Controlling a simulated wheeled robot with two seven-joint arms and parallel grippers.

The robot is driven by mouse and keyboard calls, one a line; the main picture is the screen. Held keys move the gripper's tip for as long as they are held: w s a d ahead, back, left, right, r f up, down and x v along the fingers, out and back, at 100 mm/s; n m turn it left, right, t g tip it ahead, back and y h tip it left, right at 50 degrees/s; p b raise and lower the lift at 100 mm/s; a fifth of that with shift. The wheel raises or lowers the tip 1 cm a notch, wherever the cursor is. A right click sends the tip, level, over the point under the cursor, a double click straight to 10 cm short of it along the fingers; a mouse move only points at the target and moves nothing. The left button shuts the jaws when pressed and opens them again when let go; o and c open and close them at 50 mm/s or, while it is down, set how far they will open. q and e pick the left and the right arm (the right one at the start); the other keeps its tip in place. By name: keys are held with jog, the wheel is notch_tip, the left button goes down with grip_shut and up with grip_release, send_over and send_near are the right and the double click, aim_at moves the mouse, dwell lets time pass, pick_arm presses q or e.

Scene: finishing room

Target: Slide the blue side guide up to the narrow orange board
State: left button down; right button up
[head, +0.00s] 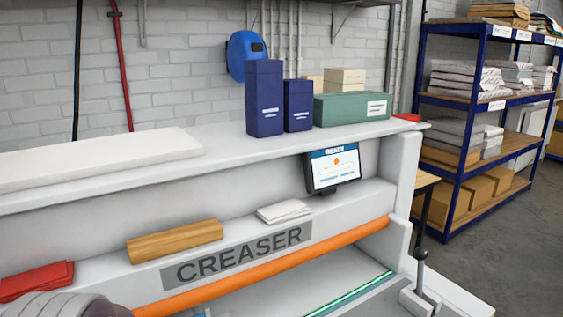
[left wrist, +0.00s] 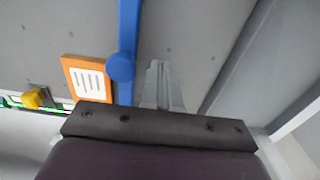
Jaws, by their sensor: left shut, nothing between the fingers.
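In the left wrist view, the blue side guide (left wrist: 128,30) is a long straight bar on a grey bed, with a round blue knob (left wrist: 120,67) on it. The narrow orange board (left wrist: 68,72) lies just left of the guide, with a striped white label on top. Their edges are very close; the knob covers part of the line between them, so I cannot tell if they touch. My left gripper (left wrist: 162,85) is shut and empty, just right of the guide and apart from the knob. The board and guide do not show in the head view. My right gripper is not in view.
A yellow block (left wrist: 36,98) sits by a green-lit strip left of the board. A raised grey edge (left wrist: 235,55) runs on the right. The creaser has an orange bar (head: 270,262), a screen (head: 335,168) and a lever (head: 420,265). A wooden block (head: 175,241) lies on its ledge.

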pick_arm(q)
jog(key=shift+w+d, duration=0.4)
jog(key=shift+d, duration=0.25)
jog(key=shift+w+d, duration=0.35)
jog(key=shift+d, duration=0.25)
dwell(0.9)
jog(key=shift+a, duration=0.1)
jog(key=shift+s+a+p, duration=0.4)
jog(key=shift+s+a, duration=0.15)
jog(key=shift+a, duration=0.2)
notch_tip(320, 180, up, 7)
jog(key=p, duration=0.6)
jog(key=shift+p, duration=0.4)
jog(key=s+d+r+m+t+b, duration=0.1)
jog(key=s+r+m+b, duration=0.1)
jog(key=s+r+m, duration=0.2)
notch_tip(320, 180, up, 3)
jog(key=m, duration=0.2)
jog(key=shift+s+d+f+m+b, duration=0.2)
jog(key=shift+s+d+m+b, duration=0.1)
jog(key=shift+d, duration=0.05)
